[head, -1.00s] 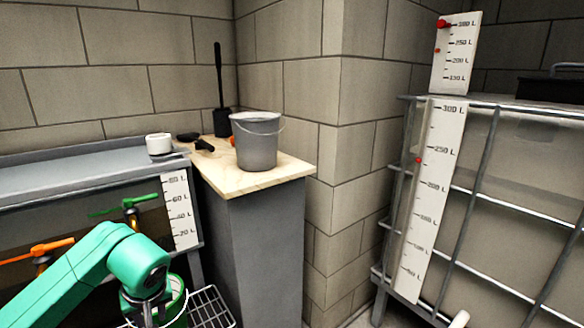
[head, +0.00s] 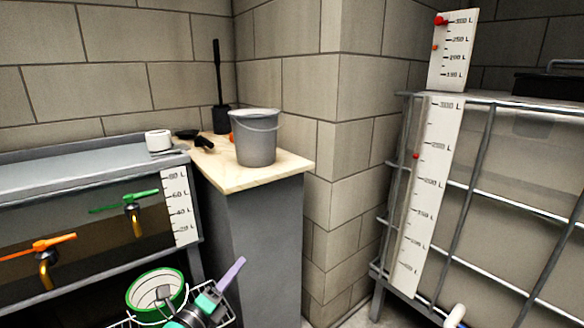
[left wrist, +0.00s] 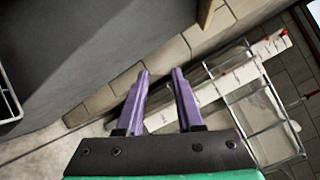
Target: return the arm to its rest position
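My left gripper (head: 233,269) is at the bottom of the head view, with one purple finger sticking up to the right. In the left wrist view both purple fingers (left wrist: 161,73) are apart with an empty gap between them, so it is open and holds nothing. My right gripper is in neither view.
A green-rimmed bucket (head: 137,296) stands beside my left gripper, in or by a wire rack (head: 120,322). A tank (head: 90,246) with a green valve handle (head: 125,201) and an orange one (head: 38,248) is at left. A grey bucket (head: 256,143) stands on a wooden top (head: 225,180). A caged tank (head: 500,213) is at right.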

